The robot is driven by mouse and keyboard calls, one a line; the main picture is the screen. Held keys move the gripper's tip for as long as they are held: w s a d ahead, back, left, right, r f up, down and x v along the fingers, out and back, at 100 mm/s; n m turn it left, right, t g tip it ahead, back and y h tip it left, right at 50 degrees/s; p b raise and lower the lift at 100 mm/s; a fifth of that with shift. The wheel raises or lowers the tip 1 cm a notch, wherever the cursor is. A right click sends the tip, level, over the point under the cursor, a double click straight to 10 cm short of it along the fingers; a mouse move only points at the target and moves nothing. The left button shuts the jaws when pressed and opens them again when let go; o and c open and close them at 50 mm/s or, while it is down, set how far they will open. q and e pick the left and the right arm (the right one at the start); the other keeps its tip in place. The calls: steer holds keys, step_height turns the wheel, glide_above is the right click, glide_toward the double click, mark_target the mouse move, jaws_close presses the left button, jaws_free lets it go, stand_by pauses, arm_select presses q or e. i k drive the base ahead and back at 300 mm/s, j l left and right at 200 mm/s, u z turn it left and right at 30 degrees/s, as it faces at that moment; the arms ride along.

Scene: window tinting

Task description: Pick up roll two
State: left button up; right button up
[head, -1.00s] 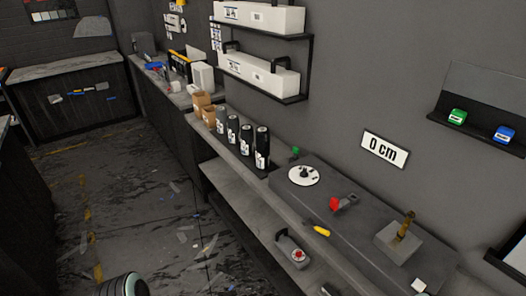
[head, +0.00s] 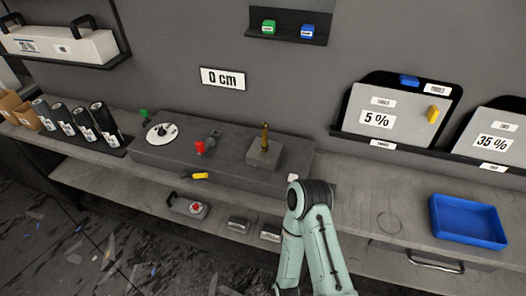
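Several black rolls with white labels stand in a row at the left end of the counter. One is the second from the left (head: 63,119), and the nearest to the right is the tallest-looking one (head: 104,124). The labels are too small to read, so I cannot tell which is roll two. A pale green arm link of mine rises at the lower middle, well to the right of the rolls. Neither gripper shows in the head view.
A grey block bench (head: 222,146) with a white dial (head: 162,132) and a red-handled part (head: 200,148) is right of the rolls. Brown boxes (head: 12,107) stand left of them. A white box (head: 60,45) is on the shelf above. A blue tray (head: 467,222) is at right.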

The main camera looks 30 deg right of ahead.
mark_target(100, 112)
steer(key=i+z, duration=0.1)
steer(key=z, duration=1.35)
steer(key=i+j, duration=0.1)
steer(key=j, duration=0.6)
steer(key=i+j, duration=0.15)
steer(key=j, duration=0.2)
steer(key=z, duration=0.05)
